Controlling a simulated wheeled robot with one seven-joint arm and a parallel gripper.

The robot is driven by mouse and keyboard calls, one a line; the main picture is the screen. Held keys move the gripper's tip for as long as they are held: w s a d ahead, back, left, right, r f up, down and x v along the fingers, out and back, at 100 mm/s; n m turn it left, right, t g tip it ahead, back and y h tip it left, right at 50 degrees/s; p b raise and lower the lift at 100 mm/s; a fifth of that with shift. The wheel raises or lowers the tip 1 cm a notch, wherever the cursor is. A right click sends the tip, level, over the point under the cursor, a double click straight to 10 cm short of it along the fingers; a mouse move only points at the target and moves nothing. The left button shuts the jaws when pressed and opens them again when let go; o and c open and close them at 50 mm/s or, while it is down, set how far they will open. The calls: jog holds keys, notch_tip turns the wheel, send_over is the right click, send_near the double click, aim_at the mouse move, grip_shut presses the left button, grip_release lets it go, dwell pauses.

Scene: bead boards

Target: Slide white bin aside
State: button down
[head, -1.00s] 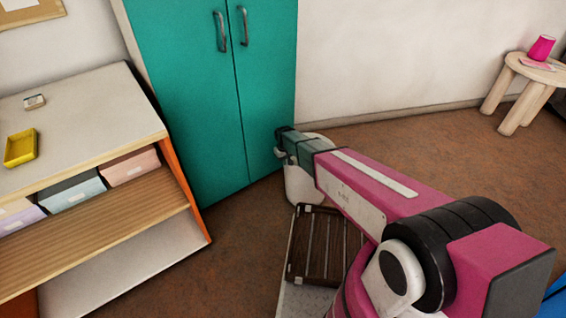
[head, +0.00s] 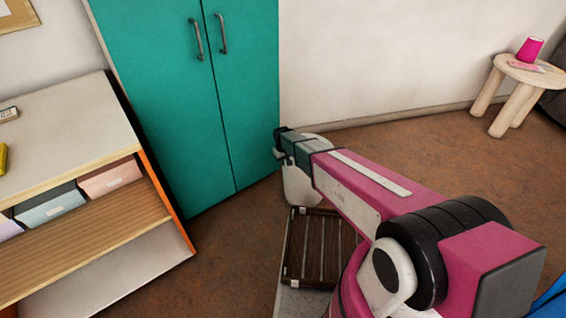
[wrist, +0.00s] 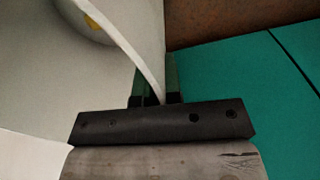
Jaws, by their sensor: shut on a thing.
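The white bin (head: 299,188) stands near the right edge of the teal cabinet, partly hidden behind my arm. My gripper (head: 279,143) is at its rim. In the wrist view, the bin's curved white wall (wrist: 150,45) passes between the two fingers of my gripper (wrist: 157,80), which are shut on it. A small yellow thing (wrist: 93,22) shows inside the bin. Most of the bin's inside and its base are hidden or out of view.
The teal cabinet (head: 160,110) stands left of the bin, doors shut. A shelf unit (head: 75,125) with storage boxes is further left. A stool (head: 530,73) with a pink cup stands at the far right. Brown floor (head: 430,135) between bin and stool is clear.

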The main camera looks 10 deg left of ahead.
jog(key=c, duration=1.2)
grip_release()
notch_tip(320, 180, up, 11)
jog(key=shift+s+a+f, duration=0.15)
jog(key=shift+a, duration=0.05)
